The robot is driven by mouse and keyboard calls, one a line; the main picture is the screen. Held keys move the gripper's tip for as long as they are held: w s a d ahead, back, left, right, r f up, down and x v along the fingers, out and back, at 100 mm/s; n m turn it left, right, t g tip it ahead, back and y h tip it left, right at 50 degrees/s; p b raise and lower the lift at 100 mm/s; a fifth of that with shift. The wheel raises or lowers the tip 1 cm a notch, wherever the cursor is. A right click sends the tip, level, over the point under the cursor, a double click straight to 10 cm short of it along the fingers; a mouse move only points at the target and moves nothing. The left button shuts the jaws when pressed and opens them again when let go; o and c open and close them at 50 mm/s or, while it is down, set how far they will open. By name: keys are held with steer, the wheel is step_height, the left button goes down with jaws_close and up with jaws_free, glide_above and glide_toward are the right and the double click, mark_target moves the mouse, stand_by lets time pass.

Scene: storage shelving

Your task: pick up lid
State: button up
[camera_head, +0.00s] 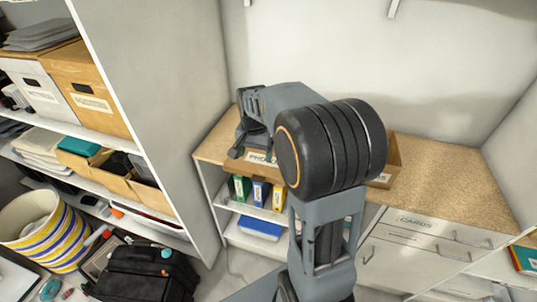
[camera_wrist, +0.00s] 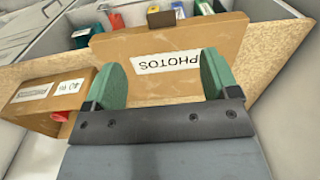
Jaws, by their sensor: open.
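A brown cardboard piece labelled PHOTOS (camera_wrist: 120,50) fills the middle of the wrist view, its label upside down. I cannot tell whether this is the lid or the side of a box. In the head view the PHOTOS cardboard (camera_head: 245,164) sits on the speckled counter, partly hidden by my arm. My gripper (camera_wrist: 160,62) is open. Its two green fingers appear left and right of the label, with nothing visibly clamped. I cannot tell whether they touch the cardboard. In the head view my gripper (camera_head: 238,148) is just above and left of the label.
A smaller labelled box (camera_wrist: 45,100) lies left of the PHOTOS piece in the wrist view. Binders (camera_head: 260,193) stand on the shelf below the counter. A tall side panel (camera_head: 170,100) rises on the left. The counter (camera_head: 450,170) is clear on the right.

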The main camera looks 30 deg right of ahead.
glide_above(257, 181)
step_height(257, 181, down, 8)
steer(key=shift+f+p, duration=0.1)
steer(key=shift+p, duration=0.2)
steer(key=shift+w+f+p, duration=0.1)
steer(key=shift+f+p, duration=0.6)
steer(key=shift+f, duration=1.95)
steer(key=shift+c, duration=0.3)
steer(key=c, duration=1)
